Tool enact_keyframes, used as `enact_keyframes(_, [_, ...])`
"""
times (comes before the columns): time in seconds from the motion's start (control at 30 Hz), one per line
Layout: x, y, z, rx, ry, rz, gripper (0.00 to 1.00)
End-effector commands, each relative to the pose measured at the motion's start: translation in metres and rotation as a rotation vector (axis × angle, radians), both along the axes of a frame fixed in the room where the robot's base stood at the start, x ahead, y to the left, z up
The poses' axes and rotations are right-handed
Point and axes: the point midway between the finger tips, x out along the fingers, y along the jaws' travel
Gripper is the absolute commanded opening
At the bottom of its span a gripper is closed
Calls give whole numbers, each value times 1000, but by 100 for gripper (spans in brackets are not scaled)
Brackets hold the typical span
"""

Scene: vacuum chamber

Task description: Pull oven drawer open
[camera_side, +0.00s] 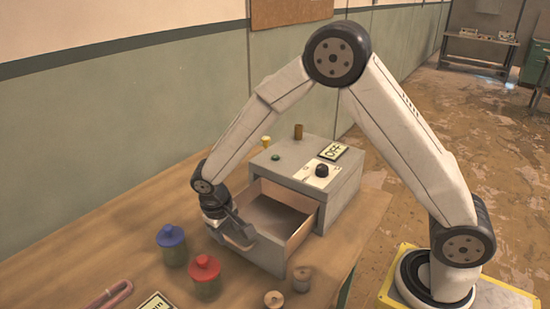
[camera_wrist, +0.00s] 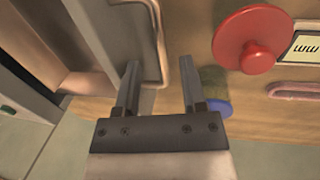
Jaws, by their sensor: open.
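The grey oven (camera_side: 338,193) stands on the wooden table with an OFF sign (camera_side: 334,151) and a black knob on top. Its drawer (camera_side: 268,252) is pulled well out, and its empty-looking inside shows in the side view. My gripper (camera_side: 235,229) is at the outer face of the drawer front. In the wrist view my gripper (camera_wrist: 160,88) is open, with its two fingers apart.
A blue-lidded jar (camera_side: 172,245) and a red-lidded jar (camera_side: 205,277) stand close in front of the drawer. Two small spools (camera_side: 302,278) sit right of it near the table edge. A pink loop-shaped tool (camera_side: 108,296) and a sign (camera_side: 155,302) lie at the front.

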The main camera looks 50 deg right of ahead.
Motion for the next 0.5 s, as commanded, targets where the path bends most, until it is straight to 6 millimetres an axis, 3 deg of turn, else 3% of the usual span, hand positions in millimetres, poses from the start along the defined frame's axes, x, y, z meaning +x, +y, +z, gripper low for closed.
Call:
enact_keyframes(0.3, [1,8,42,1,-4,1,53])
enact_keyframes(0.5, [0,11,56,1,-1,1,53])
